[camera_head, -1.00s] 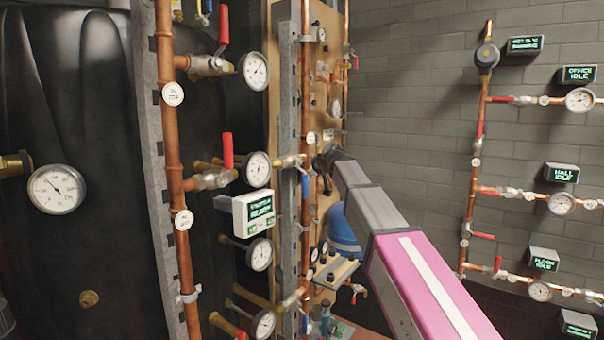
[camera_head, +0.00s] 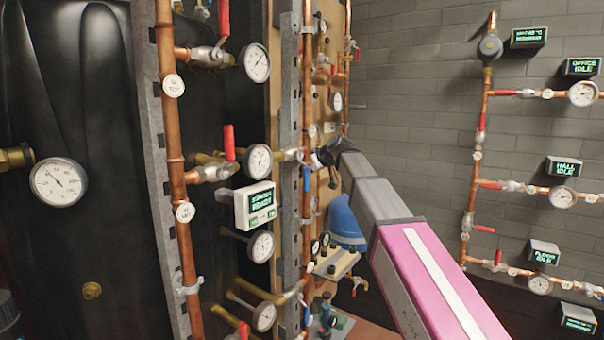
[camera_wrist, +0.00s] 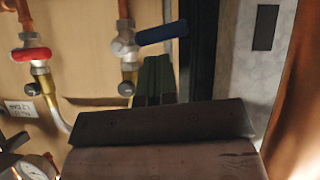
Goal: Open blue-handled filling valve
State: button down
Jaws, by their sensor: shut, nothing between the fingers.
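The blue-handled valve shows in the wrist view, its blue handle (camera_wrist: 162,33) lying almost crosswise, slightly raised at the right. Its silver body (camera_wrist: 124,46) sits on a vertical pipe against the wooden panel. My gripper's narrow dark-green fingers (camera_wrist: 157,62) are together and empty, just below the handle in that picture. I cannot tell whether they touch it. In the head view my gripper (camera_head: 322,157) is at the panel beyond the grey post, partly hidden by pipework. A blue handle (camera_head: 306,178) hangs near it; I cannot tell if it is the same valve.
A red-handled valve (camera_wrist: 32,54) is left of the blue one in the wrist view. A copper pipe (camera_wrist: 290,110) and a grey post (camera_wrist: 243,75) stand close on the right. Copper pipes (camera_head: 173,130) and gauges crowd the head view's left and middle.

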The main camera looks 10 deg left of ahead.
jog(key=v, duration=0.8)
jog(key=shift+d, duration=0.25)
